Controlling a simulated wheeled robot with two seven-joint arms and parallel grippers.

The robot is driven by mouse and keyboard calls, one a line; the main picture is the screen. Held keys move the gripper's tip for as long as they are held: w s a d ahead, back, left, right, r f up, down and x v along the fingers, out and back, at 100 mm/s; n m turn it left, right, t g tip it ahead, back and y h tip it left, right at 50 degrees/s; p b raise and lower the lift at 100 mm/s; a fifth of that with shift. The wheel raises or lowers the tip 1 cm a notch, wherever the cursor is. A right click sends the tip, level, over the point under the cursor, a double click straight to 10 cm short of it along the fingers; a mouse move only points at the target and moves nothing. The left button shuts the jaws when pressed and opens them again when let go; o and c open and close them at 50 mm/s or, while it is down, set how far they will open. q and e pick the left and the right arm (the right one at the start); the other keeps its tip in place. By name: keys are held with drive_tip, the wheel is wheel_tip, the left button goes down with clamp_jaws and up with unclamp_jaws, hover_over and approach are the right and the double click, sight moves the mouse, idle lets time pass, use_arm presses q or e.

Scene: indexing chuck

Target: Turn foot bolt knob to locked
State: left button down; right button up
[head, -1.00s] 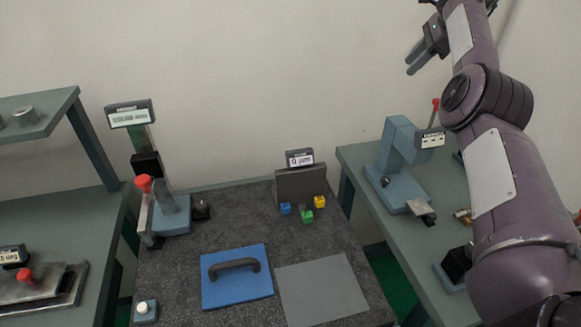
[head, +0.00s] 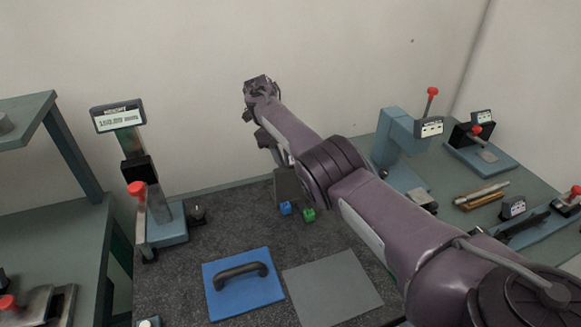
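I cannot tell for certain which part is the foot bolt knob. A small dark knob (head: 197,213) stands beside the grey-blue upright fixture (head: 165,228) on the dark bench, and a pale round button (head: 148,322) shows at the bottom edge. The fixture has a red-tipped lever (head: 138,190). My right arm reaches in from the lower right across the back of the bench. Its wrist end (head: 262,88) is right of the fixture, high against the wall. The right fingertips are not clearly visible. My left gripper is not in view.
A blue plate with a black handle (head: 222,295) and a grey mat (head: 335,290) lie on the bench. A display (head: 118,117) stands at left. The right bench (head: 450,220) carries several red-knobbed devices.

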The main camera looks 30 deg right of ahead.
drive_tip(key=p+x, duration=0.1)
drive_tip(key=x, duration=0.2)
drive_tip(key=shift+f, duration=0.35)
drive_tip(key=shift+p+x, duration=0.35)
drive_tip(key=shift+x, duration=0.45)
